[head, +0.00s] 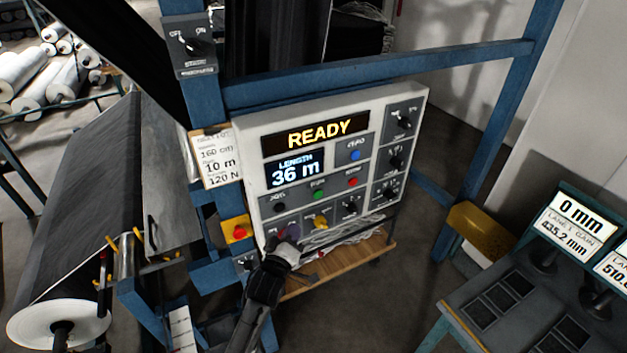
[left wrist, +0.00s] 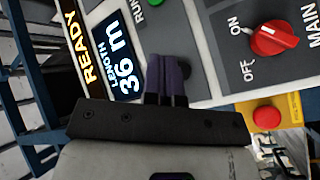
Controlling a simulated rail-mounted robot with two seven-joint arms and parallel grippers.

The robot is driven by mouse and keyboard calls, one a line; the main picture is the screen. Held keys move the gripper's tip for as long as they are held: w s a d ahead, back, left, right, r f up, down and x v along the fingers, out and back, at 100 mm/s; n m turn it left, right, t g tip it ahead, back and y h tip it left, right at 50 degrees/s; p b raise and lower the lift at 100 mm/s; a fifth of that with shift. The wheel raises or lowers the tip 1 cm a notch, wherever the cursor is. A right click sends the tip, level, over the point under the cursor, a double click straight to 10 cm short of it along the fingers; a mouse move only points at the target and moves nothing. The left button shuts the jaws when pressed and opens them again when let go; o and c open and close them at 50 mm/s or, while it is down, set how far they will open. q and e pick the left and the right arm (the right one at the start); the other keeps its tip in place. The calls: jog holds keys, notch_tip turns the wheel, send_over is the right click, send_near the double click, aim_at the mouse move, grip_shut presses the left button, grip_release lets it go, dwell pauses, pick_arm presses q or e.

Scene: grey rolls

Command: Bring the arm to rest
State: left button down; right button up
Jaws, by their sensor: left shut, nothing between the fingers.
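My left gripper (head: 289,232) is in front of the lower left part of the grey control panel (head: 334,228). Its dark fingers are shut and empty, and they also show in the left wrist view (left wrist: 168,78). In that view they cover part of the panel below the length display (left wrist: 122,55), near a dark round button. I cannot tell whether the fingertips touch the panel. The upper display (head: 315,133) reads READY and the length display reads 36 m. My right gripper is not in view.
A red stop button (head: 239,232) on yellow sits left of the panel. A red main switch (left wrist: 275,38) shows beside my fingers. A blue frame (head: 380,72) surrounds the panel. A wooden shelf (head: 345,265) lies below. A console (head: 520,300) stands at right; a roll (head: 60,325) at left.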

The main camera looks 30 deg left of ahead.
pick_arm(q)
notch_tip(320, 180, down, 4)
jog(key=s+f+m+g, duration=0.1)
jog(key=m+g, duration=0.4)
jog(key=s+d+m+g+h+p, duration=0.1)
jog(key=s+d+m+g+h, duration=0.2)
jog(key=s, duration=0.5)
jog(key=s+d+r+m+g+p, duration=0.1)
jog(key=s+d+m, duration=0.2)
jog(key=s+d, duration=0.3)
jog(key=s+d+m+g+h+p, duration=0.1)
jog(key=s+d+m+g+h, duration=0.15)
jog(key=s, duration=0.65)
jog(key=s+d+f+g, duration=0.1)
jog(key=s+f, duration=0.1)
jog(key=s, duration=0.4)
jog(key=s+d+f+m+g+p, duration=0.1)
jog(key=s+f+g, duration=0.1)
jog(key=s, duration=0.4)
jog(key=shift+s+f+p, duration=0.3)
jog(key=shift+s+f, duration=0.05)
jog(key=shift+f, duration=0.4)
jog(key=shift+y, duration=0.25)
